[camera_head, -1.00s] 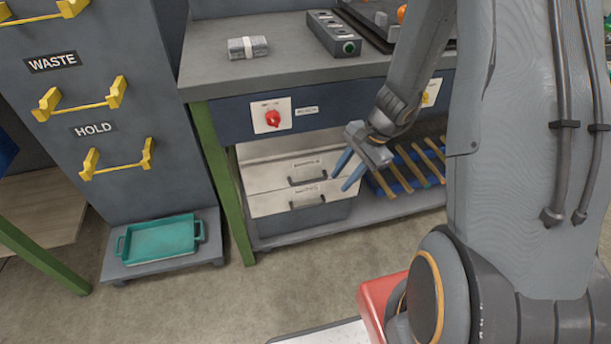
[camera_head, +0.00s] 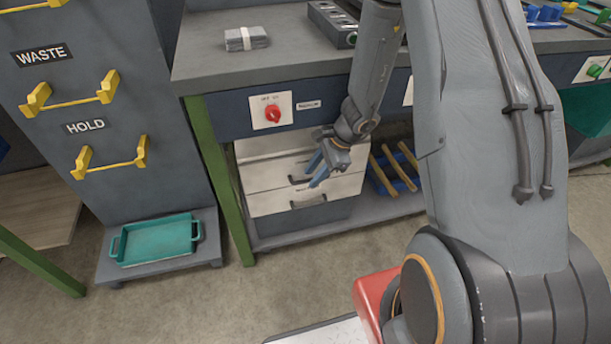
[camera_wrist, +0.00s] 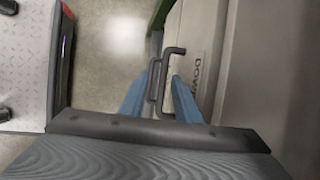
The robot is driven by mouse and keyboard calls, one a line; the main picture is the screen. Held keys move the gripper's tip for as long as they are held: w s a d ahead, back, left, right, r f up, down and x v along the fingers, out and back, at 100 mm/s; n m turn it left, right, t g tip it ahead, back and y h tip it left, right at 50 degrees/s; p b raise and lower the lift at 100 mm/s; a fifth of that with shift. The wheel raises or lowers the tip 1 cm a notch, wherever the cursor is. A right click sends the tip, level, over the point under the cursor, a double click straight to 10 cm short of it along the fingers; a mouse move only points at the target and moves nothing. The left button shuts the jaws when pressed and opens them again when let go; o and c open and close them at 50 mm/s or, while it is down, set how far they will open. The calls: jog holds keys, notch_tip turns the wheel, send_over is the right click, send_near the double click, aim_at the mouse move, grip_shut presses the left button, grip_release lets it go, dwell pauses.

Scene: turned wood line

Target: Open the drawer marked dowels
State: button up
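Two pale drawers sit under the workbench, both looking shut; their labels are too small to read in the head view. The wrist view shows a drawer front with lettering starting "DOW" (camera_wrist: 198,82), the rest cut off, and a dark bar handle (camera_wrist: 173,52) beside it. My gripper (camera_head: 316,173) is open, with blue fingers, in front of the drawers and partly covering the upper handle (camera_head: 298,179). The lower drawer's handle (camera_head: 308,202) is clear. In the wrist view the dark handle appears between my fingertips (camera_wrist: 160,78); contact is not visible.
The workbench (camera_head: 200,65) has a green leg (camera_head: 218,180) left of the drawers. A blue rack with wooden bars (camera_head: 390,170) stands right of them. A teal tray (camera_head: 157,240) lies low at the left, below yellow handles. The floor in front is bare.

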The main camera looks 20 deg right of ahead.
jog(key=shift+w+a+f, duration=0.2)
jog(key=shift+a+f, duration=0.1)
jog(key=shift+a, duration=0.2)
jog(key=shift+w+a+f, duration=0.2)
jog(key=shift+a+f, duration=0.05)
jog(key=shift+a, duration=0.2)
grip_shut()
jog(key=shift+a, duration=0.1)
